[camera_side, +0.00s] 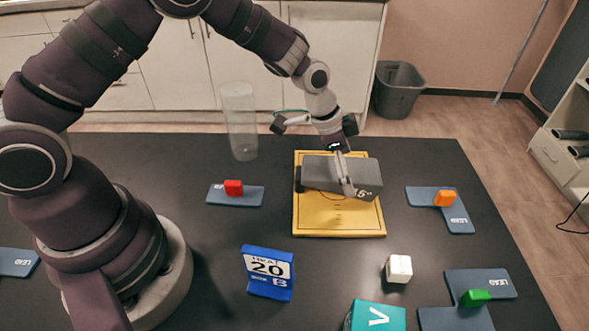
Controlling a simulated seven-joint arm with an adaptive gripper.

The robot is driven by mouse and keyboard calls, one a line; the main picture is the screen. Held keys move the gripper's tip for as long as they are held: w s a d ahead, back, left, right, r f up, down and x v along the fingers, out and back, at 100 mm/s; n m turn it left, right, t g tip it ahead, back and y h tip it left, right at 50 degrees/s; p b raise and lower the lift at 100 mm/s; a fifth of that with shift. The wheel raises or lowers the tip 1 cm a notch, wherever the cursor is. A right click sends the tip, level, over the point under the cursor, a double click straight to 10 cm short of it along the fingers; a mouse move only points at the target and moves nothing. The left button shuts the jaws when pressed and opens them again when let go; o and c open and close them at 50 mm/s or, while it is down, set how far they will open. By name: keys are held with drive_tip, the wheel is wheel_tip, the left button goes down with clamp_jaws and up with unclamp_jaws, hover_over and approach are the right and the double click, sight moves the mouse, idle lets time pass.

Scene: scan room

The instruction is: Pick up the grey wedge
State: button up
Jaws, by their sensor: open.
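The grey wedge (371,177) lies on a yellow board (340,222) on the black table. It has dark lettering at its right end. My gripper (345,178) points down at the wedge from above. One pale finger (346,176) reaches down in front of the wedge's near face. The other finger is hidden, and I cannot tell whether either one touches the wedge. The jaws are open. A small dark piece shows at the wedge's left end.
A clear cylinder (239,122) stands behind left. A red block (233,187) and an orange block (445,198) sit on blue-grey plates at either side. Nearer are a blue "20" block (268,272), a white cube (398,268), a teal block (377,316) and a green piece (475,298).

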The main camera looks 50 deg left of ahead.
sight(357, 164)
drive_tip(key=shift+f, duration=0.15)
drive_tip(key=c, duration=1.2)
drive_tip(key=shift+r, duration=0.25)
drive_tip(key=shift+c, duration=0.2)
wheel_tip(357, 164, up, 9)
drive_tip(key=shift+w+r, duration=0.1)
drive_tip(key=shift+w, duration=0.05)
drive_tip(key=shift+w+a+f+t+h, duration=0.2)
drive_tip(key=shift+w+t+h, duration=0.2)
drive_tip(key=shift+w, duration=0.25)
drive_tip(key=shift+w+a+f+t+h, duration=0.15)
drive_tip(key=shift+w+t+h, duration=0.25)
drive_tip(key=shift+w, duration=0.2)
drive_tip(key=shift+t+h, duration=0.3)
drive_tip(key=shift+t, duration=0.1)
drive_tip(key=f, duration=0.6)
drive_tip(key=w+f, duration=0.1)
drive_tip(key=f, duration=0.3)
drive_tip(key=shift+f, duration=0.1)
